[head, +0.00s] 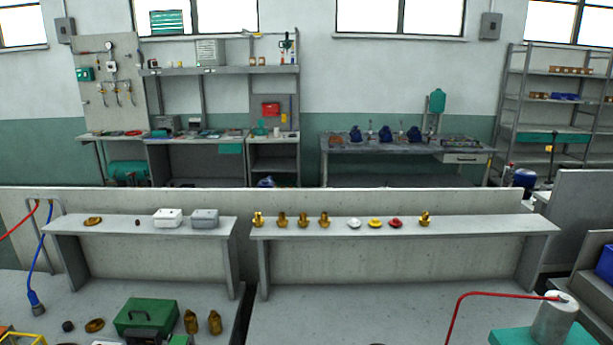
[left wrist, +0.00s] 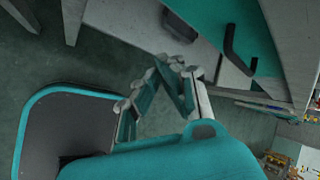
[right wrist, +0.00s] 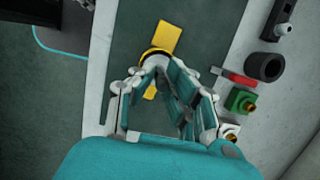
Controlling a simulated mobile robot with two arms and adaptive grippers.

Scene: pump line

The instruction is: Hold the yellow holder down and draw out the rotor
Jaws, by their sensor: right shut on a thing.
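My right gripper (right wrist: 158,64) is at the round middle of the holder. It is shut on what looks like the rotor there; the fingertips hide most of it. My left gripper (left wrist: 165,68) has its fingertips drawn together in the left wrist view, over the floor beside a bench, with nothing seen between them. It is away from the holder. Neither gripper shows in the head view.
To the right of the holder are a black ring (right wrist: 265,66), a red piece (right wrist: 241,80) and a green block (right wrist: 240,101). In the left wrist view a teal panel with a black handle (left wrist: 230,55) is close. The head view shows a green case (head: 147,315) on the front bench.

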